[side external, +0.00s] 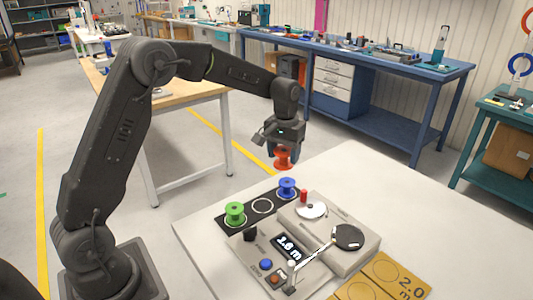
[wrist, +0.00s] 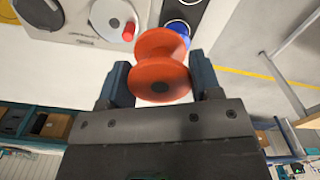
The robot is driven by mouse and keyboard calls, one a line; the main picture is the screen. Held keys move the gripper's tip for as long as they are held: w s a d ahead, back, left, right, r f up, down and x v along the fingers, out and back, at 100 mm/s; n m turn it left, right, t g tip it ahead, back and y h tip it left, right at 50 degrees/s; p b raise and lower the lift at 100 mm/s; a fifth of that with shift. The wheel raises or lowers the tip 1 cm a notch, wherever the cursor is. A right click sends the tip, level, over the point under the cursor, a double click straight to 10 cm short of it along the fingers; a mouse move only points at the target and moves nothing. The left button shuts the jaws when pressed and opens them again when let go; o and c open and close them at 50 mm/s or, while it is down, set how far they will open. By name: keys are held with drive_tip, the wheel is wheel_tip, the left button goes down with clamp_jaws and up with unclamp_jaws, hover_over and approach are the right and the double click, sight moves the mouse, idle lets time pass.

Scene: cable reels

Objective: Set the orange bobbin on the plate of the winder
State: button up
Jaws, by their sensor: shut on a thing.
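The orange bobbin (side external: 283,157) is held in my gripper (side external: 283,148), in the air above and behind the far edge of the white table. In the wrist view the bobbin (wrist: 160,68) sits between the two fingers (wrist: 161,82), its flange facing the camera. The grey winder (side external: 350,258) stands on the table below. It carries a white round plate (side external: 312,211) with a red peg (side external: 304,196) at its edge, and a dark disc (side external: 348,236). The white plate (wrist: 108,16) also shows at the top of the wrist view. Nothing sits on the white plate except the peg beside it.
A black strip (side external: 248,218) beside the winder holds a green bobbin (side external: 235,213), an empty white ring (side external: 263,206) and a blue bobbin (side external: 287,187). A grey unit with a display (side external: 288,247) and a yellow board (side external: 385,280) lie nearer. The table's right side is clear.

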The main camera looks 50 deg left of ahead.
drive_tip(key=w+d+m, duration=0.2)
drive_tip(key=d, duration=0.9)
drive_tip(key=w+d+m, duration=0.2)
drive_tip(key=d+m, duration=0.1)
drive_tip(key=d, duration=0.7)
drive_tip(key=shift+w+d+f, duration=0.1)
drive_tip(key=shift+d+f, duration=0.1)
drive_tip(key=shift+f, duration=2.25)
drive_tip(key=shift+w+d+f, duration=0.1)
drive_tip(key=shift+d+f, duration=0.05)
drive_tip(key=shift+f, duration=2.3)
drive_tip(key=shift+f, duration=0.1)
drive_tip(key=shift+s+f, duration=0.1)
drive_tip(key=shift+f, duration=1.05)
drive_tip(key=o, duration=1)
drive_tip(key=shift+r, duration=0.1)
